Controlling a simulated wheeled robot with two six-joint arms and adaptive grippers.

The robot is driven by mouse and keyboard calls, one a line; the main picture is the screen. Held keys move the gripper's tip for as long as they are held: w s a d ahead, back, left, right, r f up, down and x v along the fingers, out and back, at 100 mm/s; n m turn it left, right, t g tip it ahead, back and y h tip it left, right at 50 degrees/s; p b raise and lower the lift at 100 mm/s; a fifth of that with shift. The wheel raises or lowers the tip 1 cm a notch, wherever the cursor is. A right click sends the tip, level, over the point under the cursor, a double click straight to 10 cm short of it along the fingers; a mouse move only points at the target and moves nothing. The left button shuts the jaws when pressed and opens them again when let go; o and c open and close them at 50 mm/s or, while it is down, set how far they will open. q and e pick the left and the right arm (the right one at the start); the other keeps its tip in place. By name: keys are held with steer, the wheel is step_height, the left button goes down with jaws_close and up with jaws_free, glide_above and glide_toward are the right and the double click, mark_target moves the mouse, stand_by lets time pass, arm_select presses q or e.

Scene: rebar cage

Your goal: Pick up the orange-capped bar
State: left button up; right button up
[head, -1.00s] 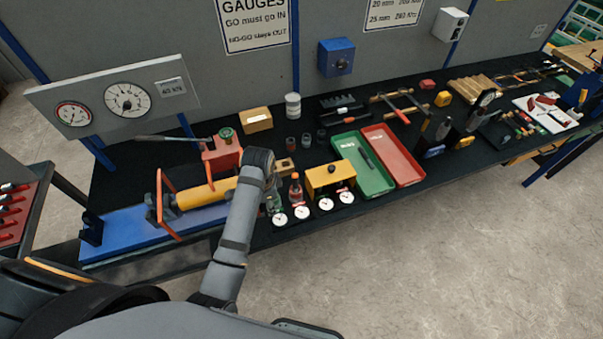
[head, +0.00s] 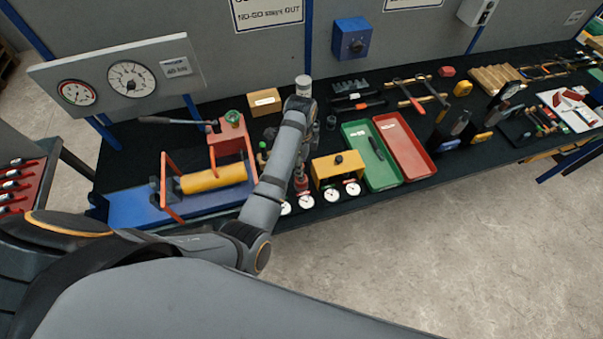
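I cannot make out a bar with an orange cap in this view. A red rack (head: 22,185) at the left edge holds several small bars with pale ends; their cap colours are too small to tell. My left arm comes in from the lower left and reaches up over the bench, its wrist end in front of a pale can. The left gripper's fingers are hidden behind its own wrist. My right gripper does not show.
The black bench (head: 120,160) carries a yellow cylinder (head: 213,178) in a red-framed press, a yellow block (head: 338,170), several white dials, a green tray (head: 358,147) and a red tray (head: 405,148). A gauge panel (head: 110,75) stands at the back left. The floor at right is clear.

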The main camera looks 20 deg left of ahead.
arm_select(q)
steer(key=f, duration=0.4)
steer(key=shift+s+d, duration=0.15)
steer(key=shift+s, duration=0.25)
steer(key=shift+w+f, duration=0.1)
steer(key=shift+f, duration=0.25)
jaws_close()
